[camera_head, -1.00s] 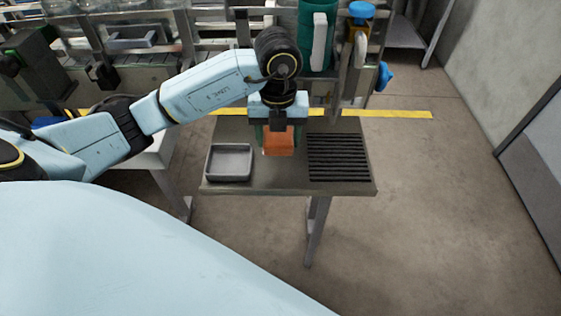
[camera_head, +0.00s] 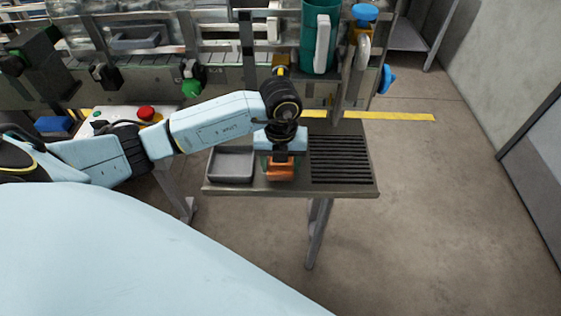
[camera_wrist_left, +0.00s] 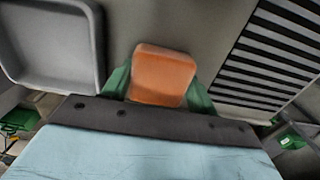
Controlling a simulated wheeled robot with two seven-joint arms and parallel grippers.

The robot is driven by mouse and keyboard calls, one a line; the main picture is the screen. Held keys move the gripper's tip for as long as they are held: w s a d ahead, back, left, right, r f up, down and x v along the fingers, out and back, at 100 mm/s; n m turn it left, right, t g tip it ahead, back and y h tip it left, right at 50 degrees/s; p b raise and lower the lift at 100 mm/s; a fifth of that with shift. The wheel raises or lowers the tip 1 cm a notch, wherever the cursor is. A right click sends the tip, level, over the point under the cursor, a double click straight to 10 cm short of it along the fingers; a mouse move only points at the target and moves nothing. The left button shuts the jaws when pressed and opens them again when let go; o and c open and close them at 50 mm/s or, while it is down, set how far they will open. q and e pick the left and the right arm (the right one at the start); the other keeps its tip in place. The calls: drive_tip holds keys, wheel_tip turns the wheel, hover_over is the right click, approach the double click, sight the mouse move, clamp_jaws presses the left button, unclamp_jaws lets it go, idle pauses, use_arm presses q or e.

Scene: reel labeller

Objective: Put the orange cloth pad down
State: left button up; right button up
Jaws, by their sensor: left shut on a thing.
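The orange cloth pad (camera_head: 281,170) is held in my left gripper (camera_head: 280,165), low over the small table, between the grey tray and the black slatted rack. In the left wrist view the pad (camera_wrist_left: 163,76) sits between the two green fingers of the left gripper (camera_wrist_left: 160,90), which are shut on its sides. Whether the pad's underside touches the table top cannot be told. My right gripper is not in view.
The small table (camera_head: 240,190) carries a grey tray (camera_head: 231,178) at left and a black slatted rack (camera_head: 340,160) at right. Behind it stands a machine with a teal cylinder (camera_head: 317,38). A red button (camera_head: 146,113) is at left. Floor to the right is clear.

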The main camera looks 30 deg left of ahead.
use_arm(q)
drive_tip(key=o, duration=1)
drive_tip(key=shift+r, duration=0.2)
wheel_tip(320, 180, up, 12)
